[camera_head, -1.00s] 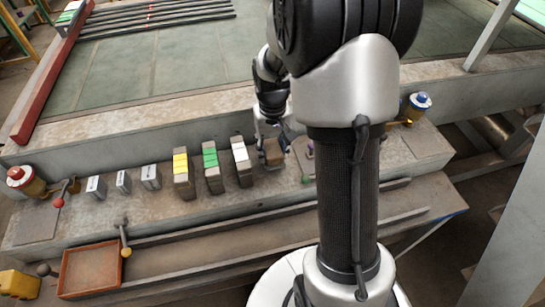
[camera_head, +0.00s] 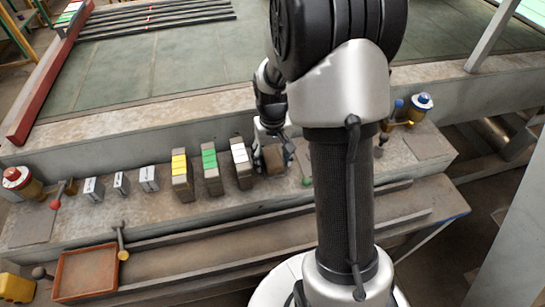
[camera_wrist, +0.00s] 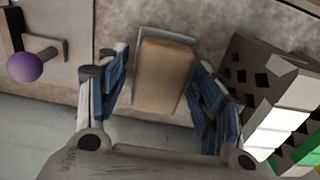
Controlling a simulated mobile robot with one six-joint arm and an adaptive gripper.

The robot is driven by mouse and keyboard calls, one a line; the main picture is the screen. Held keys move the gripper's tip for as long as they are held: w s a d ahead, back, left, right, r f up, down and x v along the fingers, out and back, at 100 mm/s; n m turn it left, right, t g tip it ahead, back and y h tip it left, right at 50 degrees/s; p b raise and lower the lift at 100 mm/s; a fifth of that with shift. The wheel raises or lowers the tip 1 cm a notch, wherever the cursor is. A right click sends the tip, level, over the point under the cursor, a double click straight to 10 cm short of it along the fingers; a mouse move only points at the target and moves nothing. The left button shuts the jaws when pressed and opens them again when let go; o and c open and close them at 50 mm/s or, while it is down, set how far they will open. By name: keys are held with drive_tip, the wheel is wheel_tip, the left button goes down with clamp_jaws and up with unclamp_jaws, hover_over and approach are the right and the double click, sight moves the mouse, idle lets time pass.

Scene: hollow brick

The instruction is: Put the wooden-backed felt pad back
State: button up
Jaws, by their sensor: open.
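The wooden-backed felt pad appears to be the brown block (camera_head: 273,159) standing on the grey ledge, just right of the white-topped brick. My gripper (camera_head: 271,146) is over the block from behind. In the wrist view my gripper (camera_wrist: 158,88) is open, with one blue-padded finger on each side of the block and a gap visible on both sides. The block's underside is hidden.
Hollow bricks with white (camera_head: 239,152), green (camera_head: 209,157) and yellow (camera_head: 179,162) tops stand in a row to the left. A purple knob (camera_wrist: 24,67) is beside the block. An orange-brown tray (camera_head: 87,272) is at lower left. My arm hides part of the ledge.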

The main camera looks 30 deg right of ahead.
sight(273, 157)
drive_tip(key=shift+r, duration=0.1)
wheel_tip(273, 157, up, 12)
drive_tip(key=p, duration=0.5)
drive_tip(key=s+a+r+n+t, duration=0.1)
drive_tip(key=s+a+r+t, duration=0.1)
drive_tip(key=s+a+r, duration=0.65)
drive_tip(key=s+a+r+n+t, duration=0.1)
drive_tip(key=s+a+r, duration=0.1)
drive_tip(key=s, duration=0.3)
drive_tip(key=s+a+r+n+t, duration=0.1)
drive_tip(key=s+a+r, duration=0.1)
drive_tip(key=s, duration=0.4)
drive_tip(key=shift+r+t, duration=0.3)
drive_tip(key=shift+r, duration=0.1)
